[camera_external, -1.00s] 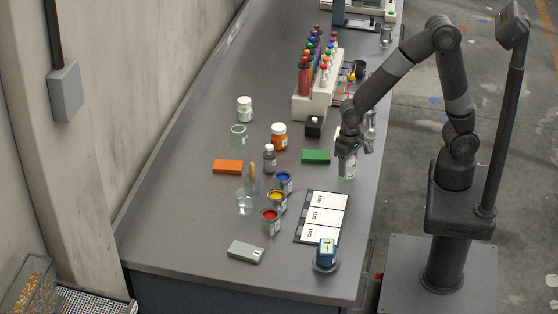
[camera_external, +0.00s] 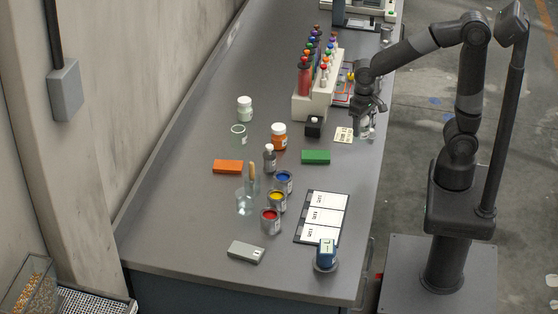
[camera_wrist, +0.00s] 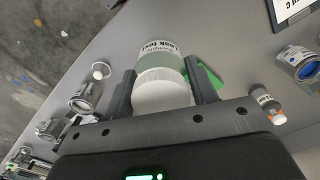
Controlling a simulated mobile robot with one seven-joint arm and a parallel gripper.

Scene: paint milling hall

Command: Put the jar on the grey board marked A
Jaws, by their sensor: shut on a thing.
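My gripper (camera_external: 367,112) is shut on a jar (camera_external: 364,129) near the right edge of the bench. In the wrist view, the jar (camera_wrist: 158,55) is pale and translucent, with a white lid and a label reading "Leak Test". It sits between both fingers (camera_wrist: 160,78). A dark board with three white cards (camera_external: 298,240) lies at the front right of the bench, apart from the jar. Its lettering is too small to read in the external view. A corner of a dark-edged card with a "C" (camera_wrist: 291,12) shows in the wrist view. I cannot make out an A.
A bottle rack (camera_external: 318,100) stands behind.

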